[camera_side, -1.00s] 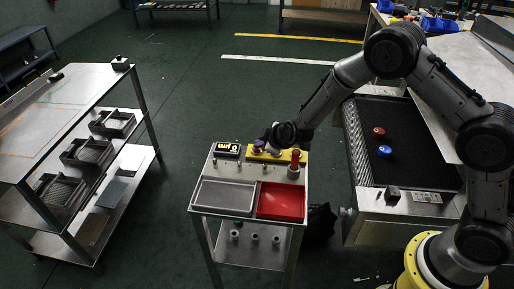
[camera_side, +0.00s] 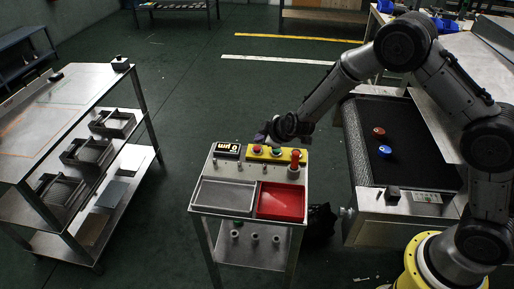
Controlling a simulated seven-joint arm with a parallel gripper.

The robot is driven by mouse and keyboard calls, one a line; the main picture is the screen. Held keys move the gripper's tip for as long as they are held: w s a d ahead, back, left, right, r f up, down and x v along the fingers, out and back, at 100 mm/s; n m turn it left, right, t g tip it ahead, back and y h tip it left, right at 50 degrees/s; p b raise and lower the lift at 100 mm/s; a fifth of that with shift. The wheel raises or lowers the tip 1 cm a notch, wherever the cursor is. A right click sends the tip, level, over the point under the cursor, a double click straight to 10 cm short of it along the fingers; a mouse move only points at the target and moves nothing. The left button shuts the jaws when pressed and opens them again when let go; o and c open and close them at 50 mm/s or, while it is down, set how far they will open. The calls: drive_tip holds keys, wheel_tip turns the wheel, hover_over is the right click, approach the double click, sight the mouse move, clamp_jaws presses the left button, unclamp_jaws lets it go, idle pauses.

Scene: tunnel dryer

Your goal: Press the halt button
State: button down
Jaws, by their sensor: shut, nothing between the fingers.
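A yellow button box (camera_side: 267,156) sits at the back of the small metal cart. It carries a red button (camera_side: 258,149) on its left and a green button (camera_side: 276,150) beside it; I cannot read any label, so which is the halt button is not marked for me. My gripper (camera_side: 261,138) is shut and empty, just behind and above the red button. It appears apart from both buttons, whose tops show.
A red post-like fixture (camera_side: 295,158) stands right of the box. A grey tray (camera_side: 225,208) and a red tray (camera_side: 281,214) lie in front. A black-and-yellow display (camera_side: 228,150) is at left. The conveyor (camera_side: 413,166) at right carries a red and a blue puck.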

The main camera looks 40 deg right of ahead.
drive_tip(key=shift+r, duration=2.15)
drive_tip(key=shift+d, duration=0.1)
wheel_tip(320, 180, up, 15)
drive_tip(key=s+d+t, duration=0.1)
drive_tip(key=d+t, duration=0.1)
drive_tip(key=t, duration=0.1)
drive_tip(key=s+r+y, duration=0.1)
drive_tip(key=s+r, duration=0.8)
drive_tip(key=r, duration=0.1)
drive_tip(key=s+d+r+m+g+y, duration=0.1)
drive_tip(key=s+d+m, duration=0.15)
drive_tip(key=s, duration=1.35)
drive_tip(key=s+d+f+m+g+h, duration=0.1)
drive_tip(key=s+f+m+g, duration=0.4)
drive_tip(key=s+f, duration=0.4)
drive_tip(key=s+m, duration=0.1)
drive_tip(key=s, duration=0.4)
drive_tip(key=shift+d+f+g+h, duration=0.15)
drive_tip(key=shift+d+g+h, duration=0.15)
drive_tip(key=shift+d, duration=0.05)
